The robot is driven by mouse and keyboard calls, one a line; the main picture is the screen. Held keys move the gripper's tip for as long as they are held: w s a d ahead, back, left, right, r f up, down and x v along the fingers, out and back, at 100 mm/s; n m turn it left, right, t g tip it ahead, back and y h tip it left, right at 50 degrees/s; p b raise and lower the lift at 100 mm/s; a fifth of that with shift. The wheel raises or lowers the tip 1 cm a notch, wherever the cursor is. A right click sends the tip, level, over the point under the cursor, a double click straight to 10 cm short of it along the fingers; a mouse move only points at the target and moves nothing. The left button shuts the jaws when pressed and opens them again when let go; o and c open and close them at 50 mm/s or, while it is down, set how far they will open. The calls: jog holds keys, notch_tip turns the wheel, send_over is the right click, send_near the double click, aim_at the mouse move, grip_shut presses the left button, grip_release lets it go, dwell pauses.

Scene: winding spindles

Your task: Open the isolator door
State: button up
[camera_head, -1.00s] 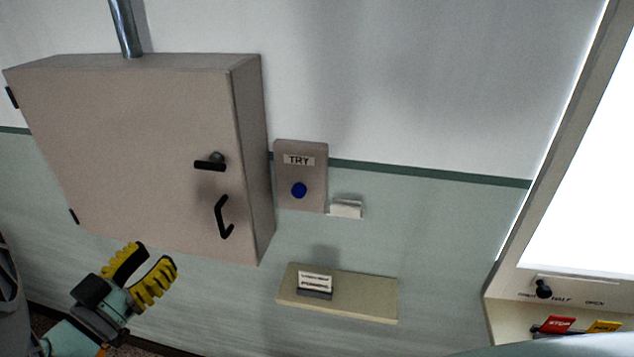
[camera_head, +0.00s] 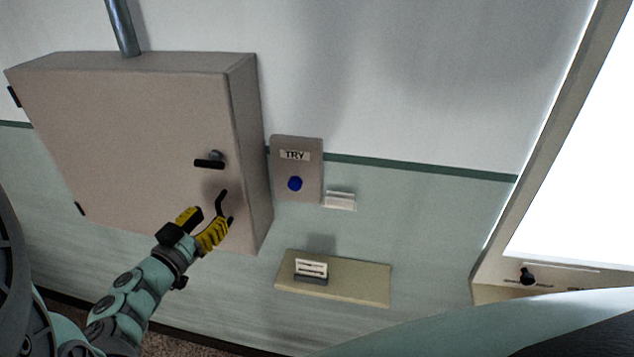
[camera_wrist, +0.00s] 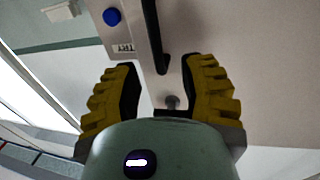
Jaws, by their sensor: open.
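The isolator door (camera_head: 130,140) is the beige front of a wall box and looks closed. It has a black latch lever (camera_head: 209,163), lying level, and a black pull handle (camera_head: 220,203) below it. Hinges show on its left edge. My gripper (camera_head: 208,226) has yellow padded fingers and is open at the lower end of the pull handle. In the wrist view the black handle (camera_wrist: 152,40) runs between the two open fingers (camera_wrist: 163,95). Whether a finger touches the handle I cannot tell.
Right of the box is a TRY plate with a blue button (camera_head: 295,184). A small white holder (camera_head: 340,200) is beside it. A beige shelf (camera_head: 350,283) with a small card stand (camera_head: 311,270) sits below. A bright window panel (camera_head: 580,150) is at right.

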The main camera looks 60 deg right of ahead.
aim_at(218, 210)
jog(key=shift+w+d+p, duration=0.15)
jog(key=shift+d+p, duration=0.05)
jog(key=shift+d, duration=0.75)
jog(key=shift+w+d+p, duration=0.1)
jog(key=shift+d+p, duration=0.1)
jog(key=shift+d, duration=0.75)
jog(key=shift+o, duration=0.2)
grip_shut()
jog(key=shift+a, duration=0.1)
